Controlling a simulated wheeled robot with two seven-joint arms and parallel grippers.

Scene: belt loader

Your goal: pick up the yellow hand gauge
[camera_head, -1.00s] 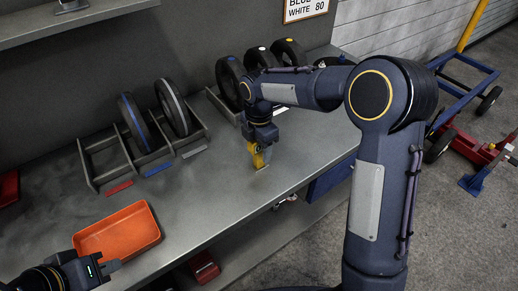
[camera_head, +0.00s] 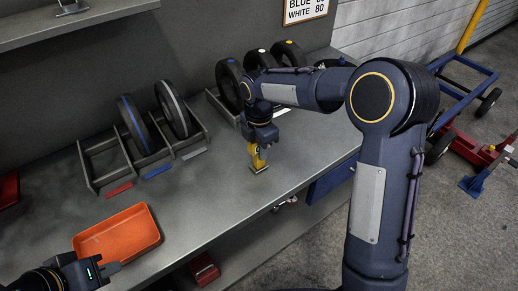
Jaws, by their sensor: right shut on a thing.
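The yellow hand gauge (camera_head: 257,157) is upright at the front right part of the grey bench (camera_head: 215,200). My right gripper (camera_head: 259,147) points down and is shut on the gauge. I cannot tell whether the gauge's lower end touches the bench top. My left gripper (camera_head: 108,268) is at the lower left, in front of the orange tray and apart from it. Its fingers are small and dark, and I cannot tell whether they are open.
An empty orange tray (camera_head: 117,234) lies on the bench. A rack (camera_head: 91,170) holds two wheels, marked blue (camera_head: 130,121) and grey (camera_head: 172,108). More wheels (camera_head: 229,82) stand behind my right arm. The bench middle is clear. Carts (camera_head: 468,95) stand on the floor at right.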

